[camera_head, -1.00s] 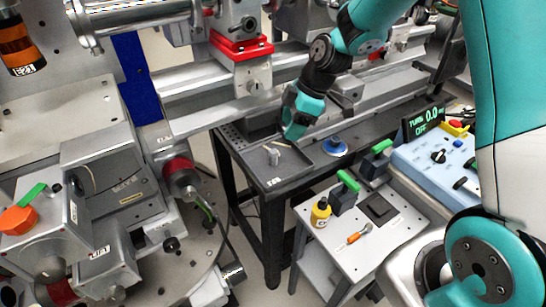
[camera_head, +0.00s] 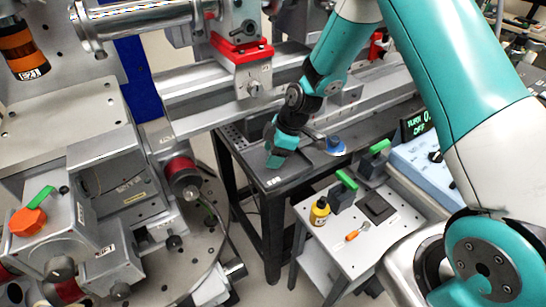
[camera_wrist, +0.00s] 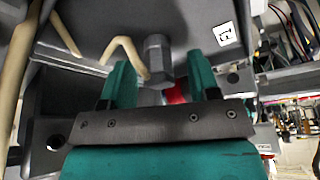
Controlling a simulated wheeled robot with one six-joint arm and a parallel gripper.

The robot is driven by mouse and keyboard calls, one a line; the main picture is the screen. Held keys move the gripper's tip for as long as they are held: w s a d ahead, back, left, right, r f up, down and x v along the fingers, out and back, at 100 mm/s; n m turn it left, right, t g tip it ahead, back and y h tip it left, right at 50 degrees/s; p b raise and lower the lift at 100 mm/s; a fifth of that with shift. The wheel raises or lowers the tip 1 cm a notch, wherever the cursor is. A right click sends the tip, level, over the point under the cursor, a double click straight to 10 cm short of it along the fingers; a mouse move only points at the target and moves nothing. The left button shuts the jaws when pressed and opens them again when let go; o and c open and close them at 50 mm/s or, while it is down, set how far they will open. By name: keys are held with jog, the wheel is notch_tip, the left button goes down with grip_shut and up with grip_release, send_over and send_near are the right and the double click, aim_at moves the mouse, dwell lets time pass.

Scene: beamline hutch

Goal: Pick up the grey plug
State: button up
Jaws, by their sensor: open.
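A grey plug (camera_wrist: 157,57) with a hex-shaped body shows in the wrist view, against a dark grey surface. My gripper (camera_wrist: 160,68) is open, with one teal finger on each side of the plug. In the head view my gripper (camera_head: 275,160) is low over the left end of the dark table (camera_head: 290,182) and hides the plug there.
A bent beige piece (camera_wrist: 125,47) lies close beside the left finger in the wrist view. A blue round part (camera_head: 335,145) is on the dark table. A white cart (camera_head: 335,247) in front holds a yellow bottle (camera_head: 320,211) and an orange-handled tool (camera_head: 357,231). A rail stands behind the table.

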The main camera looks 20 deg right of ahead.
grip_shut()
notch_tip(320, 180, up, 28)
jog(key=b, duration=0.1)
dwell(0.5)
